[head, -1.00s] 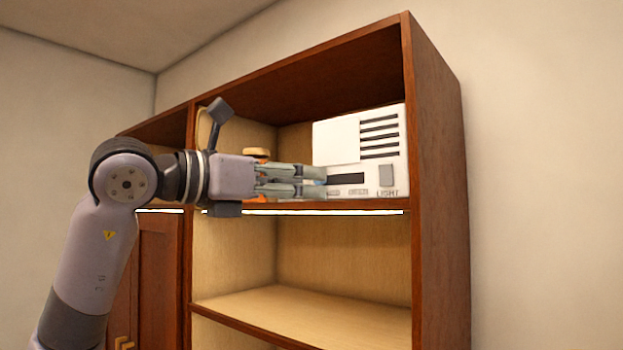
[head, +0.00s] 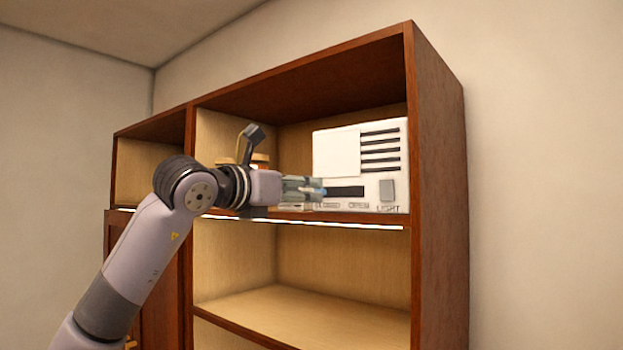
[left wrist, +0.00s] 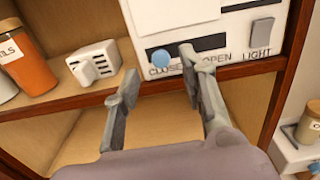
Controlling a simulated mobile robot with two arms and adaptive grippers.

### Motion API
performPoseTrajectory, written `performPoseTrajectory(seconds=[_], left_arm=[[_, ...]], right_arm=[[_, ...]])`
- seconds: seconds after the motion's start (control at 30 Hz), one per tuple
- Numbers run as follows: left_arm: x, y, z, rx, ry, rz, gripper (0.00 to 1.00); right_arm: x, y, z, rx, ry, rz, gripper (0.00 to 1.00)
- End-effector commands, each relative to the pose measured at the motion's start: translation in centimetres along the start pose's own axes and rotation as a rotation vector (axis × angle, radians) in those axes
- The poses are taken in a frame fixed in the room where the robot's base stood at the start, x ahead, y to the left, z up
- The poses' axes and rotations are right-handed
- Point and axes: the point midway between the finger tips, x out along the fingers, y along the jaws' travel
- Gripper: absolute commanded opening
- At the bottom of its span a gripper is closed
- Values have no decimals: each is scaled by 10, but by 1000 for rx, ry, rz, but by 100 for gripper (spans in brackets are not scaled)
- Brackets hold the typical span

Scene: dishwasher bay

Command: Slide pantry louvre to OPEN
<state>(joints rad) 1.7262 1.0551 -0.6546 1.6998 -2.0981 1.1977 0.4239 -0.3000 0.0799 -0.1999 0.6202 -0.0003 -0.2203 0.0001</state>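The white louvre unit stands on the upper shelf at right. Its plain white cover plate (head: 337,153) lies over the left part, and dark slots (head: 380,146) show to its right. Below is a dark track (left wrist: 198,43) with a blue knob (left wrist: 161,58) at its left end, above the word CLOSE; OPEN is printed further right. My left gripper (head: 318,190) is at the unit's lower left. In the left wrist view its fingers (left wrist: 160,66) are apart, with the knob showing between the tips; contact cannot be told. My right gripper is in neither view.
A grey LIGHT switch (left wrist: 262,33) sits right of the track. A small white slotted block (left wrist: 95,62) and an orange jar (left wrist: 25,58) stand left on the shelf. The shelf below (head: 310,310) is bare. A lidded jar (left wrist: 309,124) is at far right.

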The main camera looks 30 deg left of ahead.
Motion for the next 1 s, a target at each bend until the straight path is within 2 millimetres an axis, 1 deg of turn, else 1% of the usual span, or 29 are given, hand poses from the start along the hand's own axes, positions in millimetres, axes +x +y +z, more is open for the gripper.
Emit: performPoseTrajectory(seconds=[0.03,0.1,0.23,0.4,0.6,0.67,1.0], left_arm=[[10,0,3,0,3,-1,38],[19,0,3,-1,2,-1,38],[32,0,2,0,1,0,38],[38,0,0,0,0,-1,38],[38,0,-1,0,-1,-1,38],[38,0,0,0,-1,-1,35],[37,0,0,0,-1,0,12]], right_arm=[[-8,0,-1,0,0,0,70],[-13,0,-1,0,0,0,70],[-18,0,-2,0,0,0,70],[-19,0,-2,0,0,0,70],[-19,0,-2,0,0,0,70],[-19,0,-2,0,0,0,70],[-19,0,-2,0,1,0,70]])
